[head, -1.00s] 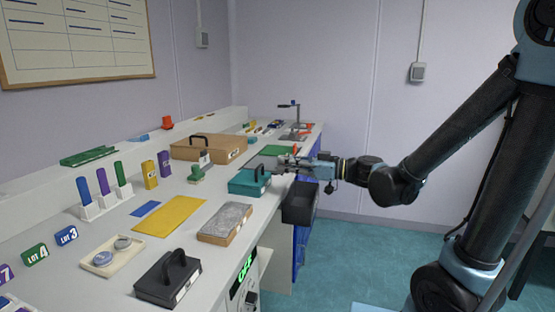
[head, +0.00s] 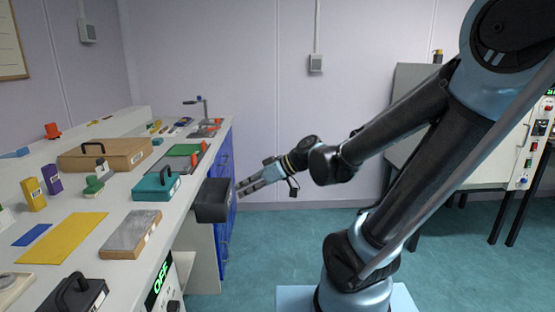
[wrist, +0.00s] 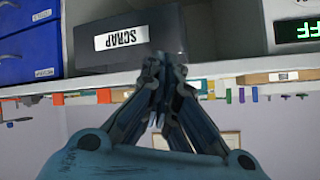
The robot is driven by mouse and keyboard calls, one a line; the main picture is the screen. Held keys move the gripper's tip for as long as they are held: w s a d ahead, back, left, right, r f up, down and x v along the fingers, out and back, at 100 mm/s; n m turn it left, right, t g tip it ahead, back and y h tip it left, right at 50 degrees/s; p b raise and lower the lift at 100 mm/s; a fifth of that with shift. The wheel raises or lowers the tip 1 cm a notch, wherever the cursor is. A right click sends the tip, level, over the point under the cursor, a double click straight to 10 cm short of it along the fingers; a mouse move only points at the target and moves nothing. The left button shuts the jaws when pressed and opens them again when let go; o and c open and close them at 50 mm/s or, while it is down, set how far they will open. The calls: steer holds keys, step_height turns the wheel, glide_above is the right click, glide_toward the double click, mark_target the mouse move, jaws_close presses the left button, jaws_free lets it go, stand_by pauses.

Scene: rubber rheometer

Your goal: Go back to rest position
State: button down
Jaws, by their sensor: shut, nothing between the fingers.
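My gripper (head: 242,187) is at the end of my outstretched arm, in free air to the right of the bench edge in the head view. Its fingers point left toward the dark bin (head: 214,200), and it looks a little apart from it. In the wrist view, which is upside down, my gripper (wrist: 160,62) shows its fingers meeting at the tips with nothing between them. The dark bin (wrist: 95,60) with a SCRAP label is beyond the fingertips there.
The bench (head: 120,238) on the left holds a teal box with a handle (head: 156,186), a grey block (head: 131,235), a yellow sheet (head: 62,238) and a brown box (head: 118,153). Blue drawers (head: 226,190) are under it. A grey machine (head: 420,90) stands right. Floor (head: 262,245) between is clear.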

steer(key=s+d+f+m+h, duration=0.2)
steer(key=d+f+m+h, duration=0.1)
steer(key=d, duration=0.6)
steer(key=s+d+f+m+h, duration=0.2)
steer(key=d+f+m+h, duration=0.1)
steer(key=d, duration=0.7)
steer(key=s+d+f+m+h, duration=0.3)
steer(key=d+m+h, duration=0.2)
steer(key=d, duration=0.5)
steer(key=shift+d+f+m+t, duration=0.25)
steer(key=shift+f+m+t, duration=0.1)
steer(key=shift+m, duration=0.35)
steer(key=shift+s, duration=0.1)
